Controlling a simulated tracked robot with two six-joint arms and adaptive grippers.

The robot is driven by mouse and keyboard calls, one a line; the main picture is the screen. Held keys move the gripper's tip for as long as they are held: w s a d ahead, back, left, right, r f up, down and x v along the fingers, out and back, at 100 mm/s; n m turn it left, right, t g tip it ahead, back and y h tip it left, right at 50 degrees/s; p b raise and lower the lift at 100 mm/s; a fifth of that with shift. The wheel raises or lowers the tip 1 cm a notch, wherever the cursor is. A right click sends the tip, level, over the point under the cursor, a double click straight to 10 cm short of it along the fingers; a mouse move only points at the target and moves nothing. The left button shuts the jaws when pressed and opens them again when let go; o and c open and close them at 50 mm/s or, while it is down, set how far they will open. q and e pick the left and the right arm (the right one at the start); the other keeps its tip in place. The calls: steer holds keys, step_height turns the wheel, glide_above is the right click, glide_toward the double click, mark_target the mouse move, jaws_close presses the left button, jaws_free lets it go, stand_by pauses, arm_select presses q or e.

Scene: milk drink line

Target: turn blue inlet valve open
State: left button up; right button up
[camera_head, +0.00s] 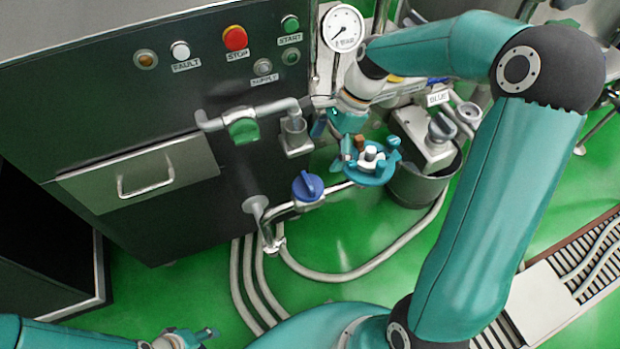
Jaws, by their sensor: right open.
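The blue valve (307,187) has a round blue knob with a raised grip. It sits on a short grey pipe low in front of the dark cabinet. The raised grip looks roughly crosswise to the pipe. My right gripper (370,156), teal with a pale centre, is open just right of the blue valve, apart from its knob, near the pipe's right end. I see nothing held in it. My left gripper (187,338) is at the bottom edge, partly cut off, far below the valve; its jaws are unclear.
A green valve (243,129) sits on a pipe above left. A pressure gauge (342,28) stands above. A grey knob (440,127) lies below a "BLUE" label (437,98), over a dark bucket (420,188). Hoses (335,277) cross the green floor.

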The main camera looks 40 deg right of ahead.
mark_target(308, 180)
steer(key=b+x, duration=0.1)
steer(key=x, duration=0.9)
steer(key=shift+f, duration=0.15)
steer(key=c, duration=1.1)
steer(key=shift+c, duration=0.2)
